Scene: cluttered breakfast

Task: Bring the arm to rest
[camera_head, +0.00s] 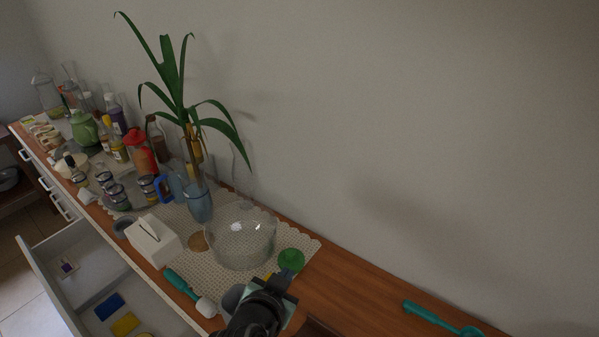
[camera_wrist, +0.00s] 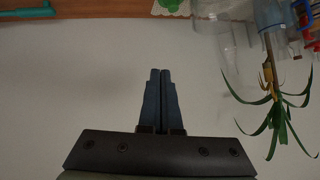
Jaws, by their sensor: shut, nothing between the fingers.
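My gripper (camera_wrist: 160,75) is shut and empty, with its two dark fingers side by side in the wrist view. Pale wall lies behind the fingers. In the head view, my dark wrist shows at the bottom centre, over the counter's front part; the fingertips cannot be made out there. A glass bowl (camera_head: 240,238) and a green round thing (camera_head: 291,260) are close beyond my wrist in that view. The green thing also shows at the top edge of the wrist view (camera_wrist: 172,4), apart from the fingers.
The wooden counter (camera_head: 350,290) runs along the wall, crowded to the left with a plant vase (camera_head: 198,205), a white box (camera_head: 152,240), jars and bottles. An open drawer (camera_head: 90,265) juts out at lower left. A teal utensil (camera_head: 432,317) lies on the right, with bare wood around.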

